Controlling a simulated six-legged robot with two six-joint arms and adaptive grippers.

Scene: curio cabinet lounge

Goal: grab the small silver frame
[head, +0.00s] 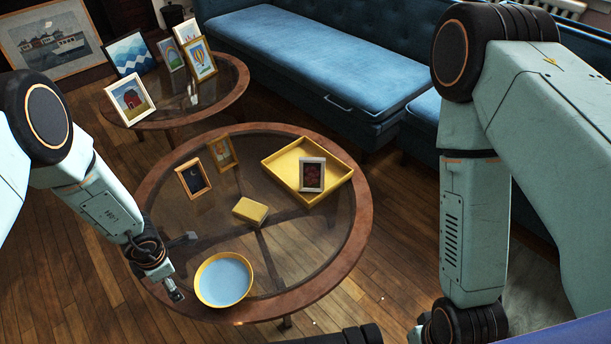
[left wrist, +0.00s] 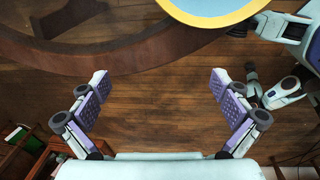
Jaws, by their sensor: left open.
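The small silver frame (head: 312,174), with a dark red picture, stands upright, leaning slightly, at the near right part of the yellow tray (head: 335,185) on the round glass-topped table (head: 362,215). My left gripper (head: 187,265) is open and empty at the table's left front edge, left of the blue-and-yellow bowl and well apart from the frame. In the left wrist view its two fingers (left wrist: 160,82) are spread wide over wooden floor, with the table rim (left wrist: 150,48) beyond. The frame is not in that view.
The bowl (head: 223,279) also shows in the left wrist view (left wrist: 205,8). A yellow box (head: 250,211) and two brown-orange frames (head: 194,178) (head: 222,153) are on the table. A second table (head: 228,97) holds several frames. A blue sofa (head: 300,50) stands behind.

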